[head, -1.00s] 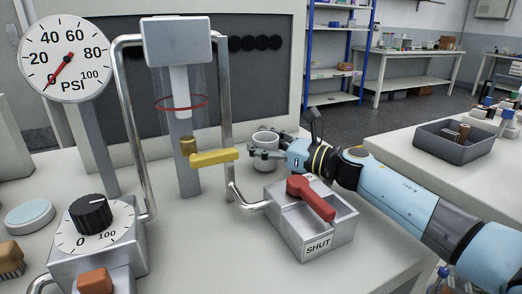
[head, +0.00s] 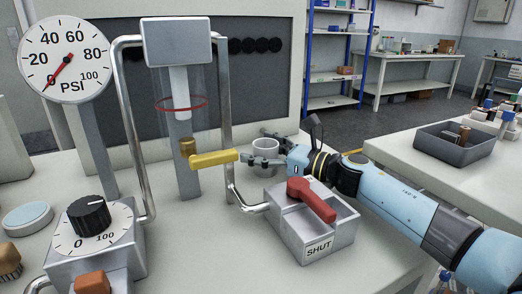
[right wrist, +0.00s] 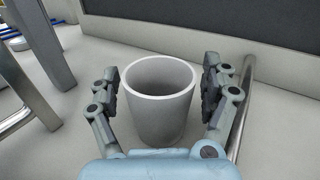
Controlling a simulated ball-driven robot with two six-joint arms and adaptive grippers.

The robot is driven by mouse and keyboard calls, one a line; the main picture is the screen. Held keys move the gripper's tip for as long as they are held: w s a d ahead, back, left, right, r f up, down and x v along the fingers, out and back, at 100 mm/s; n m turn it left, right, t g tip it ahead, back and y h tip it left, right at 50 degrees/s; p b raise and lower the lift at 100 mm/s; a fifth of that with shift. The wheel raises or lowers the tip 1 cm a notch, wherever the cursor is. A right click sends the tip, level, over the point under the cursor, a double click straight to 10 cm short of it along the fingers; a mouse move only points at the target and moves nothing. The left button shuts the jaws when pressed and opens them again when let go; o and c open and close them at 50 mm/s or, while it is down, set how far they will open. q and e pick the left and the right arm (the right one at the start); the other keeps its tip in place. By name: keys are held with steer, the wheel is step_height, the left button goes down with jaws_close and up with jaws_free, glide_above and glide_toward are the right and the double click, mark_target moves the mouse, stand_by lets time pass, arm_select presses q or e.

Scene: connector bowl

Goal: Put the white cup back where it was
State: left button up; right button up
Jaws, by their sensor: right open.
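The white cup (head: 265,151) is upright on the pale bench behind the red-handled box, and appears to rest on the surface. In the right wrist view the cup (right wrist: 160,112) is empty, with its open rim facing up. My right gripper (right wrist: 160,88) is open, with one finger on each side of the cup and small gaps showing between fingers and wall. In the head view the right gripper (head: 262,162) comes in from the right and partly covers the cup's lower front. My left gripper is not in view.
A yellow lever (head: 214,159) on the clear tube column reaches close to the cup's left. The metal box marked SHUT with a red handle (head: 312,200) stands in front, below my right arm. A bent metal pipe (right wrist: 242,110) runs close beside the right finger.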

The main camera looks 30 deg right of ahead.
mark_target(277, 154)
steer(key=shift+r, duration=0.2)
steer(key=b+v, duration=0.1)
steer(key=v, duration=0.5)
steer(key=shift+s+d+f, duration=0.15)
steer(key=shift+s+f, duration=0.05)
steer(key=shift+s, duration=0.1)
steer(key=shift+s+d+r, duration=0.15)
steer(key=shift+s+d, duration=0.05)
steer(key=shift+s, duration=0.2)
